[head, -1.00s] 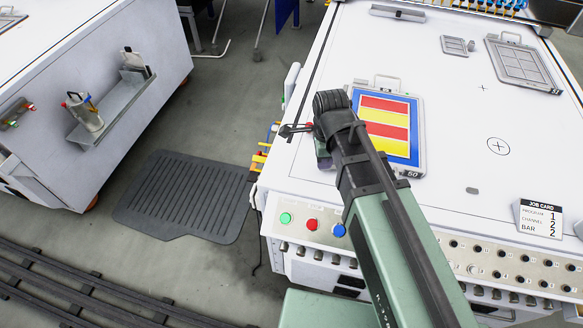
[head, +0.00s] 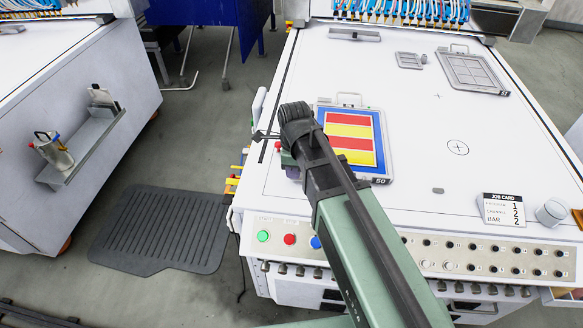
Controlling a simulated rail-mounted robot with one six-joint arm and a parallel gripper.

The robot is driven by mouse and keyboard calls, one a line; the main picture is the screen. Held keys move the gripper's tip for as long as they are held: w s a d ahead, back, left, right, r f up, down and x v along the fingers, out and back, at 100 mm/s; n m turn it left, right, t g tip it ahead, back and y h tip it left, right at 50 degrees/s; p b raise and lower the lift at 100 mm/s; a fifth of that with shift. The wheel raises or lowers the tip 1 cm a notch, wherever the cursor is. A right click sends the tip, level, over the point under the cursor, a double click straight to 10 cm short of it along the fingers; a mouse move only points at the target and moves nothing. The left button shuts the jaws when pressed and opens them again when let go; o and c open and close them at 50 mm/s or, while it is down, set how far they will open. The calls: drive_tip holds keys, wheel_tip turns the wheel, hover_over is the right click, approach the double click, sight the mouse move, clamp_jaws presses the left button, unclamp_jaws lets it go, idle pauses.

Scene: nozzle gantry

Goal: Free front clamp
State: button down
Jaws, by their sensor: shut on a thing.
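My arm crosses the white table (head: 420,200) from the lower middle, and its dark wrist (head: 297,122) is over the table's left edge. My gripper (head: 268,136) is at the wrist's left side, small and partly hidden by the wrist. It is shut on a small dark part at the table's left edge, which looks like the front clamp; its exact shape cannot be told. A red knob (head: 278,146) shows just beside the gripper. A screen frame (head: 383,180) with a red, yellow and blue pattern, marked 50, lies right of the wrist.
Green (head: 263,236) and red (head: 289,239) buttons are on the front panel. A job card (head: 500,210) stands at the front right. Grey frames (head: 472,72) lie at the back right. A black floor mat (head: 160,230) lies left of the table; the table's middle is clear.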

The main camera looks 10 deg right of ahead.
drive_tip(key=c, duration=0.9)
unclamp_jaws()
wheel_tip(320, 180, up, 11)
drive_tip(key=p, duration=1.1)
drive_tip(key=shift+f, duration=0.1)
